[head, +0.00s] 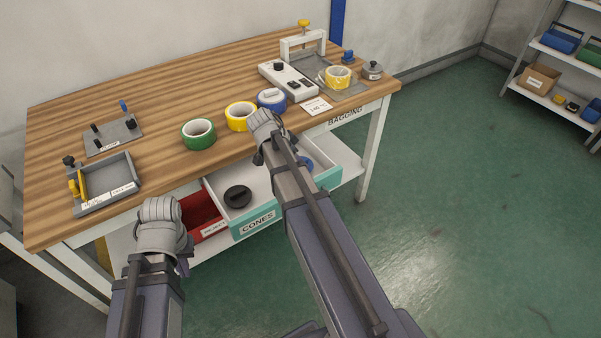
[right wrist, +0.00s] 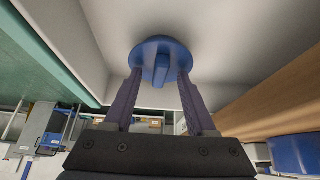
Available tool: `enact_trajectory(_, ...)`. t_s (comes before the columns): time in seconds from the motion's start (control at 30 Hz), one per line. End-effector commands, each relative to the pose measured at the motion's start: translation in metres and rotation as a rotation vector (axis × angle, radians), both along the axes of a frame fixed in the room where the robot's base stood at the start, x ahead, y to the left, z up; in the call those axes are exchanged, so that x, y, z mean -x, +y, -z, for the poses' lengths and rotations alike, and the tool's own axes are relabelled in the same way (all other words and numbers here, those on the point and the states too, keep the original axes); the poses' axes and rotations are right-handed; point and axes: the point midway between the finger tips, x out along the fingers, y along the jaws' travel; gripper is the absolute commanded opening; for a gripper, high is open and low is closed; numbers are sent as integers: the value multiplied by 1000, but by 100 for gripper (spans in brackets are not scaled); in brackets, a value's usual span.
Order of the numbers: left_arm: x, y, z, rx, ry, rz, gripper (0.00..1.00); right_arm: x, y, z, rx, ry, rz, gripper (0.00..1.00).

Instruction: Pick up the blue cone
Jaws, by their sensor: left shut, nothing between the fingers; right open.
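The blue cone (right wrist: 160,50) lies in the pale cones drawer, seen as a round blue disc with a raised bar across it. In the head view only a bit of it (head: 306,162) shows beside my right arm. My right gripper (right wrist: 160,76) is open, its two purple fingers reaching to either side of the cone's near part; I cannot tell whether they touch it. In the head view the right gripper is hidden behind its arm. My left gripper (head: 185,267) is shut and empty, mostly hidden by its wrist, in front of the table's left part.
A black cone (head: 237,197) lies in the teal-fronted drawer (head: 258,222). A red bin (head: 200,214) is beside it. Green (head: 198,134), yellow (head: 240,116) and blue (head: 271,99) tape rolls stand on the wooden table (head: 170,100) near its front edge, above the drawer.

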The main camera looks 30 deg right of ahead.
Motion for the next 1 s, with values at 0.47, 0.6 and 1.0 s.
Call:
enact_trajectory(0.47,0,0,1,0,0,0,0,0,-1,1,0,0,0,30)
enact_trajectory(0.6,0,0,1,0,0,0,0,0,-1,1,0,0,0,15)
enact_trajectory(1.0,0,0,1,0,0,0,0,0,-1,1,0,0,0,0)
